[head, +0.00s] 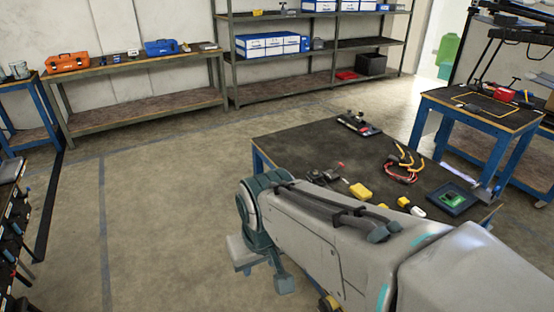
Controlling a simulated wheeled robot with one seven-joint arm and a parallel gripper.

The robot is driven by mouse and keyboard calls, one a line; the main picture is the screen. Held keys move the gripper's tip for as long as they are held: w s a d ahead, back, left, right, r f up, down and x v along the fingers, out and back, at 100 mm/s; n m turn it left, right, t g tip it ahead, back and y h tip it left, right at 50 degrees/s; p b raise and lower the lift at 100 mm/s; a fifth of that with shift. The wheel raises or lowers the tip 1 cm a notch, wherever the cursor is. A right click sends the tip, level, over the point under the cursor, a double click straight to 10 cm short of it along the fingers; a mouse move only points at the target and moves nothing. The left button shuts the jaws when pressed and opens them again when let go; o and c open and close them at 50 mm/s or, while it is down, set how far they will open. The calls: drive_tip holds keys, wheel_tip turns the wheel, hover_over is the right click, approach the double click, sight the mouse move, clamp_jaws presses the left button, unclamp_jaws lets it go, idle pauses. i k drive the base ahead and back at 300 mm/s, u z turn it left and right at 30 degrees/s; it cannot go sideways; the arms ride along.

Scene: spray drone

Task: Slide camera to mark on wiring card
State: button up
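My arm reaches in from the lower right across the front of the workbench (290,150). Its far end, with a teal joint and small grey and teal parts below it, hangs over the floor left of the bench. These parts may be my gripper (264,270), but I cannot tell whether it is open or shut, and I see nothing clearly held. A small green board (450,199) sits in a dark tray (466,209) at the bench's right. I cannot make out the camera, the wiring card or its mark; my arm hides the bench's near part.
On the bench lie a yellow block (360,191), red-and-yellow cables (402,168) and a dark tool holder (358,124). A blue-legged table (480,115) stands at the right. Shelves (285,75) and a side bench (140,65) line the wall. The floor at left is mostly clear.

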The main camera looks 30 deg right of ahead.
sight(315, 177)
drive_tip(key=z, duration=0.55)
drive_tip(key=i, duration=1.05)
drive_tip(key=z, duration=0.85)
